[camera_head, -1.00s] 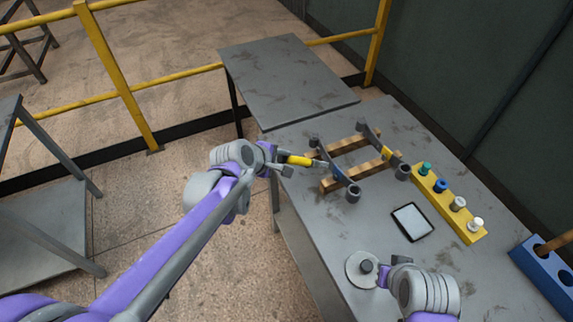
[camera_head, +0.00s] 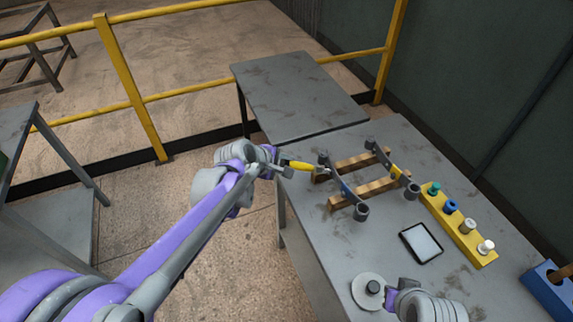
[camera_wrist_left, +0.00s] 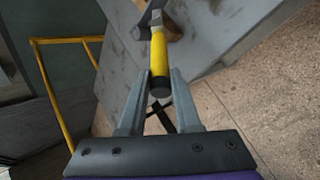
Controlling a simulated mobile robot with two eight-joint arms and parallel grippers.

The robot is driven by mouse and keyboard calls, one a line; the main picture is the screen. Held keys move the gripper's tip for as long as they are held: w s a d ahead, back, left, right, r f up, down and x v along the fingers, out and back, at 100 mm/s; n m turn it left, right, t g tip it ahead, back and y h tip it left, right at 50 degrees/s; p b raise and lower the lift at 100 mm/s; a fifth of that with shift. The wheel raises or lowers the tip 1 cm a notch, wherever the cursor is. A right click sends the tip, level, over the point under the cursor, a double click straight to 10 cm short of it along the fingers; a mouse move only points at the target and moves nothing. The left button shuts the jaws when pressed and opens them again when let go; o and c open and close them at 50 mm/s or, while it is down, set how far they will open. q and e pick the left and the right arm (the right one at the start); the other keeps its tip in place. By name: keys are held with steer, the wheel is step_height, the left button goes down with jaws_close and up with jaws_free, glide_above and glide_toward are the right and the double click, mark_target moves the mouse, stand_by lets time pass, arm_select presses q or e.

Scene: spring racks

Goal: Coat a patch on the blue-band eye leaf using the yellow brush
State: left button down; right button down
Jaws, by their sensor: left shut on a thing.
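My left gripper (camera_head: 284,167) is shut on the yellow brush (camera_head: 303,166), held roughly level at the left edge of the rack. In the left wrist view the yellow handle (camera_wrist_left: 158,58) stands between the fingers. The brush's head points at the blue-band eye leaf (camera_head: 347,189), near its far half; I cannot tell whether they touch. This leaf is a dark strip with round eyes at its ends and a blue band, lying across two wooden bars. A similar yellow-band leaf (camera_head: 397,174) lies to its right. My right gripper (camera_head: 388,296) is at the bottom, its jaws unclear.
A black-rimmed pad (camera_head: 421,244) and a yellow holder (camera_head: 455,229) with several coloured pieces stand right of the leaves. A blue block (camera_head: 548,292) is at far right. Another grey table (camera_head: 295,90) adjoins behind.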

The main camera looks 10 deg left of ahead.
arm_select(q)
steer(key=shift+s+a, duration=0.55)
steer(key=shift+a, duration=0.25)
steer(key=shift+s+a, duration=0.55)
steer(key=shift+a, duration=0.3)
steer(key=shift+s+a, duration=0.55)
steer(key=shift+a, duration=0.35)
steer(key=shift+s+a, duration=0.45)
steer(key=shift+a, duration=0.15)
steer(key=shift+s+a, duration=0.4)
steer(key=shift+a, duration=0.2)
steer(key=shift+d, duration=0.1)
steer(key=shift+w+d+r, duration=0.1)
steer(key=shift+w+d, duration=0.55)
steer(key=shift+d, duration=0.45)
steer(key=shift+w+d, duration=0.65)
steer(key=shift+d, duration=0.5)
steer(key=shift+w+d+r, duration=0.1)
steer(key=shift+w+d, duration=0.55)
steer(key=shift+d, duration=0.45)
steer(key=shift+w+d, duration=0.45)
steer(key=shift+d, duration=0.15)
